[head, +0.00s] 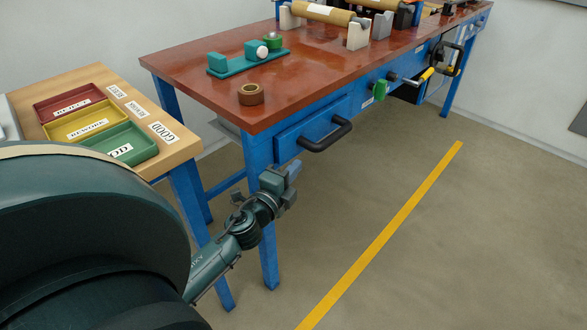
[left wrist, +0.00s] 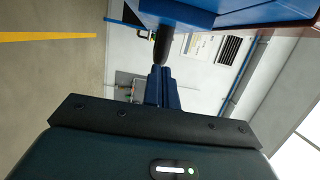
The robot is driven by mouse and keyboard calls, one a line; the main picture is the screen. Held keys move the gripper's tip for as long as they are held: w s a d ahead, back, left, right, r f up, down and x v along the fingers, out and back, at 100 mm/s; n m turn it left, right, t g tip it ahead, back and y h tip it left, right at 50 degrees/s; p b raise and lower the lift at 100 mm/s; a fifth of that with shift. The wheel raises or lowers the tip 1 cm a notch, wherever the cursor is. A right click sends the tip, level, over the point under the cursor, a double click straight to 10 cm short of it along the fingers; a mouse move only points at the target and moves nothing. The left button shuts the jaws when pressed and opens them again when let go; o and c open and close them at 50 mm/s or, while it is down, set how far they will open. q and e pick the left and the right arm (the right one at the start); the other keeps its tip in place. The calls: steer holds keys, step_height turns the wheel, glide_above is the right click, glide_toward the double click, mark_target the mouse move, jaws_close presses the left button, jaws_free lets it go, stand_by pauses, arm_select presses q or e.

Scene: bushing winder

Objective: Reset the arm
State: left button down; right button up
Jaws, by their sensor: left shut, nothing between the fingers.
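My left arm reaches in from the left in the head view. My left gripper (head: 292,172) is in front of the workbench's blue leg, below the drawer and left of its black handle (head: 326,134). Its fingers are shut and empty. In the left wrist view the shut fingers (left wrist: 161,72) point toward the dark handle end (left wrist: 163,45) under the blue drawer (left wrist: 185,12). I cannot tell whether they touch it. My right gripper does not show.
The red-topped workbench (head: 190,60) carries a brown tape roll (head: 251,94) and a teal fixture (head: 250,61). A wooden side table (head: 178,150) holds red, yellow and green trays. Open floor with a yellow line (head: 385,232) lies to the right.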

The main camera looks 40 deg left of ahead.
arm_select(q)
steer(key=s+b, duration=0.1)
steer(key=s, duration=0.7)
steer(key=shift+s+d, duration=0.35)
steer(key=shift+d, duration=0.1)
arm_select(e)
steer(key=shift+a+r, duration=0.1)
arm_select(q)
steer(key=shift+f, duration=0.1)
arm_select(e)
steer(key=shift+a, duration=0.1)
